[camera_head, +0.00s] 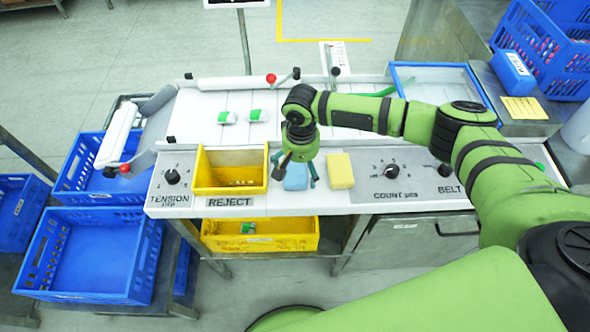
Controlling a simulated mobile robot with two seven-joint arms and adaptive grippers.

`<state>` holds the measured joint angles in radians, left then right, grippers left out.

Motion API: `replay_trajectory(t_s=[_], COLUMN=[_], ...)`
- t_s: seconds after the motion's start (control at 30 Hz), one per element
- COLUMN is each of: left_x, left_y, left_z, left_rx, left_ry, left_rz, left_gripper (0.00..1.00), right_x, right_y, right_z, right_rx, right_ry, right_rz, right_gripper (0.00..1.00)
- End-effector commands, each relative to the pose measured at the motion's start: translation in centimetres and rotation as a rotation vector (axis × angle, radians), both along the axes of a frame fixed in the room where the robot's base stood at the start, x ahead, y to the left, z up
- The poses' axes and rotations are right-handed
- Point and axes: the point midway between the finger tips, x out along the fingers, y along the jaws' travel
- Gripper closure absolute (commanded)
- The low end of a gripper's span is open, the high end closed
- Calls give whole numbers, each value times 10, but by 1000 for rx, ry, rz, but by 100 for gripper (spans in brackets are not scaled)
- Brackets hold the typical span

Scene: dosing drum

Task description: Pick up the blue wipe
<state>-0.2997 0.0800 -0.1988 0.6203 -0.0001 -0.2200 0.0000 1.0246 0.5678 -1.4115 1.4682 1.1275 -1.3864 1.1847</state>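The blue wipe (296,178) lies on the white front ledge of the machine, between the yellow reject bin and a yellow sponge-like block (340,171). My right arm reaches in from the right, and its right gripper (284,168) points down at the wipe's left edge. Dark fingers show beside and partly over the wipe, with a teal part to its right. I cannot tell whether the fingers touch the wipe or how far apart they are. My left gripper is not in the view.
The yellow reject bin (231,188) sits close left of the gripper. Knobs for tension (172,176) and count (392,169) are set in the ledge. Blue crates (90,297) stand at the left. A second yellow bin (212,243) is below.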

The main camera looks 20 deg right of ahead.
Motion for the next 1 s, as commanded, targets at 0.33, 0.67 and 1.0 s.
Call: replay_trajectory(t_s=[0.33, 0.67, 1.0], left_x=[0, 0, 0], left_y=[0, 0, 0], left_z=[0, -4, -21], left_rx=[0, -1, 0], left_ry=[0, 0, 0], left_rz=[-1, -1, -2], left_gripper=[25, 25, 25], right_x=[0, 1, -16], right_y=[0, 1, -35], right_z=[0, 11, 60], right_rx=[0, 3, 0], right_ry=[1, -2, -2], right_rz=[0, 0, -5], right_gripper=[38, 38, 38])
